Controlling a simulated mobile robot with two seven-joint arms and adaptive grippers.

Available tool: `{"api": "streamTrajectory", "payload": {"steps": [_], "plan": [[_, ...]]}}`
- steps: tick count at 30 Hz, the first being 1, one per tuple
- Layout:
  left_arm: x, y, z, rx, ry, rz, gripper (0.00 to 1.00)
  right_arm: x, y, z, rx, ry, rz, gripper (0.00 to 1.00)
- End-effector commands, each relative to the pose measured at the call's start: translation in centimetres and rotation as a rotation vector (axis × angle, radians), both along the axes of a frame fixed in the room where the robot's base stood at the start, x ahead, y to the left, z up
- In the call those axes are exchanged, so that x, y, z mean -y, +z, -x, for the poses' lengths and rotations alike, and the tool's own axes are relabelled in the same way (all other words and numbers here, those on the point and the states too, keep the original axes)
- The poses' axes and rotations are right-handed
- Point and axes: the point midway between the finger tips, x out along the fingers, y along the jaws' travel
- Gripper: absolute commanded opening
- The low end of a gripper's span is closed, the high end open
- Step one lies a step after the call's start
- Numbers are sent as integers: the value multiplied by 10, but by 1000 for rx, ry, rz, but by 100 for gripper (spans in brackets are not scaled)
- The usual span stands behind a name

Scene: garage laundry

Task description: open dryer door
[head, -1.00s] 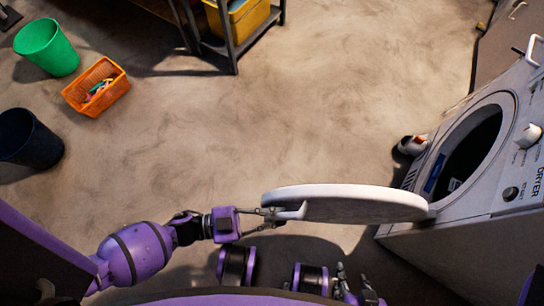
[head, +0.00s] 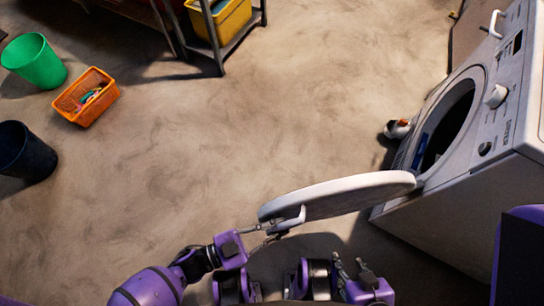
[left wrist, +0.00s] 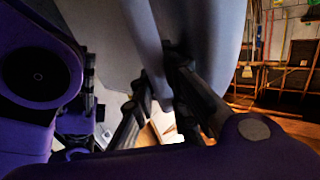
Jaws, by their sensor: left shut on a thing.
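The dryer (head: 480,140) stands at the right of the head view, its round dark opening (head: 447,125) uncovered. Its white round door (head: 345,194) is swung wide open, away from the front, hinged at the near side of the opening. My left gripper (head: 268,232) is shut on the handle (head: 291,221) at the door's free edge. In the left wrist view the fingers (left wrist: 160,112) close around the pale handle beside the door (left wrist: 100,35). My right gripper (head: 351,271) is low in the head view, below the door and apart from it; its finger gap is unclear.
A white bottle-like item (head: 398,128) lies on the floor by the dryer. A green bin (head: 36,60), an orange basket (head: 86,97) and a dark bin (head: 25,152) stand at the left. A shelf with a yellow bin (head: 220,18) is at the back. The middle floor is clear.

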Motion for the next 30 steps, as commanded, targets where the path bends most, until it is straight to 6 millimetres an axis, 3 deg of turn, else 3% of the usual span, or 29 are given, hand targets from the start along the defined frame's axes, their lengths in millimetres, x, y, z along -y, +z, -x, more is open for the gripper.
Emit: {"api": "streamTrajectory", "payload": {"steps": [9,10,12,22,26,30], "plan": [[0,-1,1,-2,0,-3,0,-1,0,-4,7,2,-1,40],[0,-1,1,-2,0,-3,15,-1,0,-4,7,2,-1,40],[0,-1,1,-2,0,-3,22,-1,0,-4,7,2,-1,40],[-2,-1,1,0,0,-1,22,1,0,2,-4,-5,1,40],[-15,-1,5,-2,0,-5,22,1,0,1,-2,-4,0,40],[-41,-2,14,-3,-1,-5,22,0,0,1,-1,-2,0,40]]}}
